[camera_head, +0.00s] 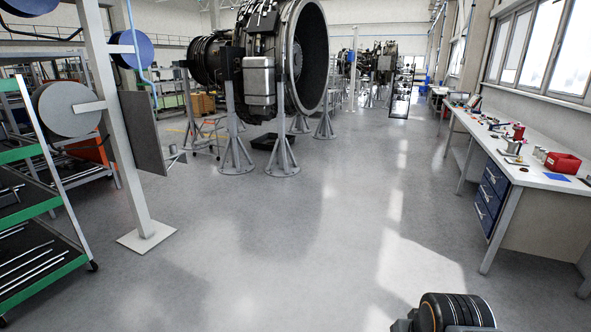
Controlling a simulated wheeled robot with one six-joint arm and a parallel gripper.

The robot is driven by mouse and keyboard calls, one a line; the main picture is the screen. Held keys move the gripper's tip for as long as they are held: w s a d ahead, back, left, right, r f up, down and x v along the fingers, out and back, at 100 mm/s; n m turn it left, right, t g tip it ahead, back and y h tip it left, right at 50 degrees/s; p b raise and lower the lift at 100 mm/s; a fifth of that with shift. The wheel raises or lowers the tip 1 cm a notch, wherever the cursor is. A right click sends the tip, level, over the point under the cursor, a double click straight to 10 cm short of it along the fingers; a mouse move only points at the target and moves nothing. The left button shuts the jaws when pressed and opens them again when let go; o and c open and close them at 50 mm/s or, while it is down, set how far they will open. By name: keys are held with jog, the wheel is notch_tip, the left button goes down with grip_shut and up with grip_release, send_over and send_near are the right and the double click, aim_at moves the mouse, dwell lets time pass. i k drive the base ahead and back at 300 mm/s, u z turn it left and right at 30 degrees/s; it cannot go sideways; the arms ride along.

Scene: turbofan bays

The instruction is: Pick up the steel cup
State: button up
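A small grey, metallic, cup-like object (513,147) stands on the white workbench (528,178) at the right. It is too small and far off to be sure that it is the steel cup. A red object stands just behind it, and a paler small object (540,153) stands to its right. Part of my arm (456,312) shows at the bottom right, well apart from the bench. My gripper is not in view.
A red bin (563,162) and a blue sheet (557,177) lie on the bench. Blue drawers (489,196) are beneath it. A turbofan engine (258,70) stands on stands, centre left. A post and green-edged rack are at left. The middle floor (300,240) is clear.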

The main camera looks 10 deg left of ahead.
aim_at(172, 148)
jog(key=z, duration=0.1)
jog(key=i, duration=2.35)
jog(key=u, duration=0.6)
jog(key=i, duration=1.65)
jog(key=u, duration=1.5)
jog(key=i, duration=1)
jog(key=u, duration=0.45)
